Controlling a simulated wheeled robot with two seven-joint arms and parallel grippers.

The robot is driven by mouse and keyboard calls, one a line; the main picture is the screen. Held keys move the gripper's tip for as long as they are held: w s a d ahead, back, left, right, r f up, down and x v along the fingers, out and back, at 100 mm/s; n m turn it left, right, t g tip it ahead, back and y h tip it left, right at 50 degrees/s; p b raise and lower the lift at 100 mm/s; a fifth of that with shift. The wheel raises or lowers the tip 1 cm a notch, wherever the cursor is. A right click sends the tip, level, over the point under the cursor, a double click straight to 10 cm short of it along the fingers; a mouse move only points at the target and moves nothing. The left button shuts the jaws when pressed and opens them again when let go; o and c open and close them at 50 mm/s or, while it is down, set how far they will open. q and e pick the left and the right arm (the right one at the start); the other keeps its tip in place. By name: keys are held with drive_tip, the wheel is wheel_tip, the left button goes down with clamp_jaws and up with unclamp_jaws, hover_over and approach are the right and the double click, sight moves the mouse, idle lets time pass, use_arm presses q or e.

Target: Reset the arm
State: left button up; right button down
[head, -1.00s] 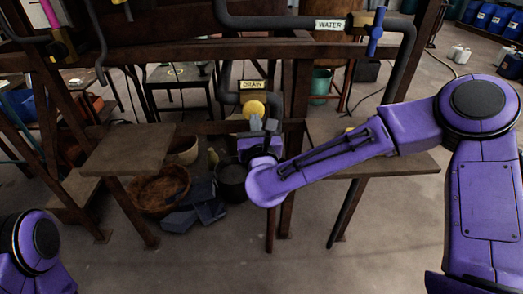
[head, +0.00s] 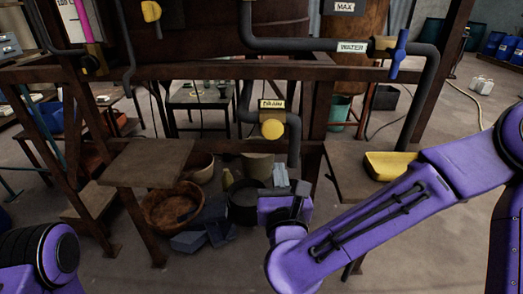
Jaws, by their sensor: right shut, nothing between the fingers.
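My right arm is purple and comes in from the right. Its gripper (head: 281,177) has grey fingers that are shut, with nothing seen between them, and it points toward the vat stand. It sits below the round yellow drain knob (head: 272,129) and apart from it in the picture. The knob is on the dark pipe under the DRAIN label (head: 272,104). Of my left arm only a purple joint shows in the lower left corner; its gripper is out of view.
A wooden shelf (head: 146,163) stands left and another (head: 345,172) right, with a yellow container (head: 388,165) on it, partly behind my right arm. A rusty basin (head: 172,208) and a dark bucket (head: 243,203) are below. The blue WATER valve (head: 398,55) is upper right.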

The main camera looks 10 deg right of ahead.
drive_tip(key=s+d+f+n+g+y+p, duration=0.15)
drive_tip(key=f+n+g, duration=0.25)
drive_tip(key=f+n, duration=0.8)
drive_tip(key=s+d+f+n+g+y, duration=0.1)
drive_tip(key=s+f+n+g+y, duration=0.15)
drive_tip(key=f+n, duration=0.95)
drive_tip(key=s+d+f+n+g+h+p, duration=0.1)
drive_tip(key=s+d+f+n+g, duration=0.1)
drive_tip(key=s, duration=0.5)
drive_tip(key=s+d+f+n+g+h+p, duration=0.1)
drive_tip(key=s+d+f+n+g, duration=0.2)
drive_tip(key=s+d+f, duration=0.4)
drive_tip(key=s+d+f+n+g+h+p, duration=0.1)
drive_tip(key=s+d+f+n+g, duration=0.1)
drive_tip(key=s, duration=0.6)
wheel_tip(320, 180, down, 4)
drive_tip(key=d+g, duration=0.1)
drive_tip(key=d, duration=0.1)
drive_tip(key=shift+s+d+g+h, duration=0.15)
drive_tip(key=shift+d+g+h, duration=0.2)
drive_tip(key=shift+d+h, duration=0.05)
drive_tip(key=shift+r, duration=0.1)
